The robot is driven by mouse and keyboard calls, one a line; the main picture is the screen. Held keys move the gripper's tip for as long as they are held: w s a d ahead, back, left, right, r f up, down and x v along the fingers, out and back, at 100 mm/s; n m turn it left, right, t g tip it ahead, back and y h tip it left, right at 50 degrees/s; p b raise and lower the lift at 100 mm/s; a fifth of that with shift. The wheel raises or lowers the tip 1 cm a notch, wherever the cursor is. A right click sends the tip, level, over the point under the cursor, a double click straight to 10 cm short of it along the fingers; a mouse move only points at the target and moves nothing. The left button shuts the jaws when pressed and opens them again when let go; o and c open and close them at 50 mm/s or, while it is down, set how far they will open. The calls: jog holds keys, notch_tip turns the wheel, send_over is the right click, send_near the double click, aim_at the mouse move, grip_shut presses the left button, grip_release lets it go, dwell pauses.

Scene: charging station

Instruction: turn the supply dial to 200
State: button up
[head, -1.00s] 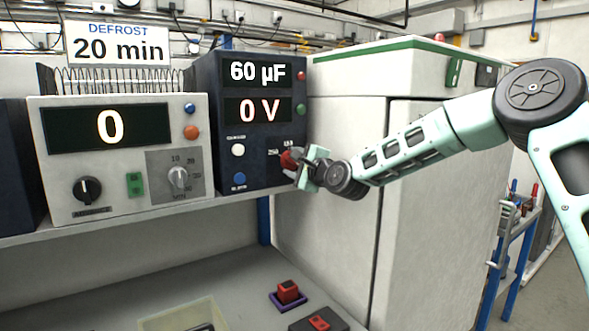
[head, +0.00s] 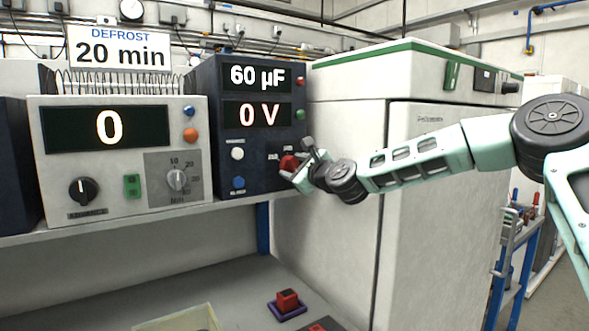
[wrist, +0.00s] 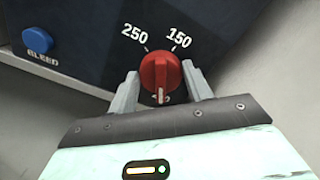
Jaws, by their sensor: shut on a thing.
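The red supply dial (wrist: 161,74) sits on the dark supply unit (head: 215,130), low on the right side of its front. My gripper (wrist: 161,84) is shut on the dial, one finger on each side of it in the wrist view. The dial's white pointer line points down in that view, away from the printed 250 and 150. A mark below the dial is mostly hidden. In the head view the dial (head: 288,163) is partly covered by my gripper (head: 301,168). The supply display (head: 258,115) reads 0 V, with 60 µF above it.
A blue bleed button (wrist: 38,40) is left of the dial. A beige defrost unit (head: 110,200), reading 0, stands on the same shelf to the left. A tall white cabinet (head: 335,130) is close behind my arm. A red block (head: 287,300) lies on the lower surface.

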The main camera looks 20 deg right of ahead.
jog(key=o, duration=1)
jog(key=shift+c, duration=0.2)
jog(key=b+v, duration=0.2)
jog(key=v, duration=1.5)
jog(key=shift+s, duration=0.2)
